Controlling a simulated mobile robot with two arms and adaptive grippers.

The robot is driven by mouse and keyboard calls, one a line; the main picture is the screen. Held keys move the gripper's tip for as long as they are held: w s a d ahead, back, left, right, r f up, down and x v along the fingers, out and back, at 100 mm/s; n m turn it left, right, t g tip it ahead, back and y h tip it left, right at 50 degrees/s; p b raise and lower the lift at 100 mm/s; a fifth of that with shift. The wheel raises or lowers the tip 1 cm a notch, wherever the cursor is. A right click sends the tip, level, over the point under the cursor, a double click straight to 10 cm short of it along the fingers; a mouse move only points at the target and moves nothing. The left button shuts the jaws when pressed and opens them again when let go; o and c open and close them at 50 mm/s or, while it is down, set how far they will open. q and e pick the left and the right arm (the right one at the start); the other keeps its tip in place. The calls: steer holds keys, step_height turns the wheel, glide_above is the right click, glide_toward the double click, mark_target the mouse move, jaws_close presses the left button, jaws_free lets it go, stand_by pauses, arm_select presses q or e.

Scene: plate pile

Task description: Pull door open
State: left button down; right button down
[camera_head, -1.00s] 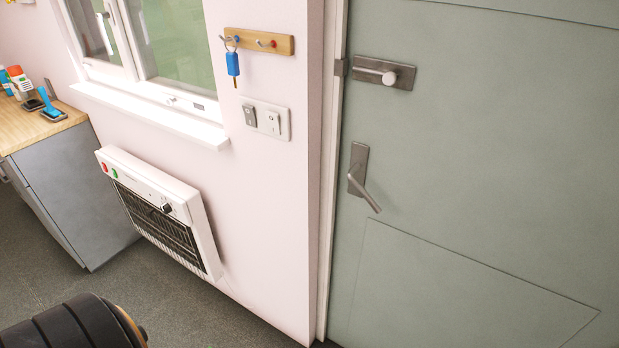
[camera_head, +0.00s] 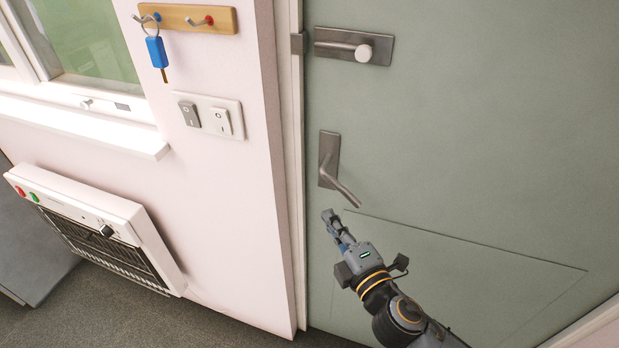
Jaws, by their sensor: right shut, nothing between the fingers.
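The grey-green door (camera_head: 480,130) fills the right of the head view and looks closed against its white frame. Its metal lever handle (camera_head: 338,178) slopes down to the right from an upright plate. A metal latch with a round knob (camera_head: 353,45) sits higher on the door, by the frame. My right gripper (camera_head: 329,214) is below the lever, shut and empty, with its fingers pointing up and left. It appears apart from the lever, though the depth between them is hard to judge. My left gripper is not in view.
A white wall heater (camera_head: 95,225) juts out at the lower left, under the window sill (camera_head: 85,125). Light switches (camera_head: 210,116) and a wooden hook rail (camera_head: 187,18) with a blue key (camera_head: 156,52) are on the wall. Bare floor (camera_head: 200,325) shows below.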

steer(key=p, duration=0.1)
glide_toward(312, 171)
steer(key=a, duration=0.4)
steer(key=w, duration=0.2)
steer(key=w+p, duration=0.1)
steer(key=w, duration=0.1)
steer(key=shift+w+d, duration=0.1)
steer(key=shift+d, duration=0.3)
steer(key=shift+w+d, duration=0.2)
steer(key=shift+w, duration=0.25)
steer(key=shift+w, duration=0.1)
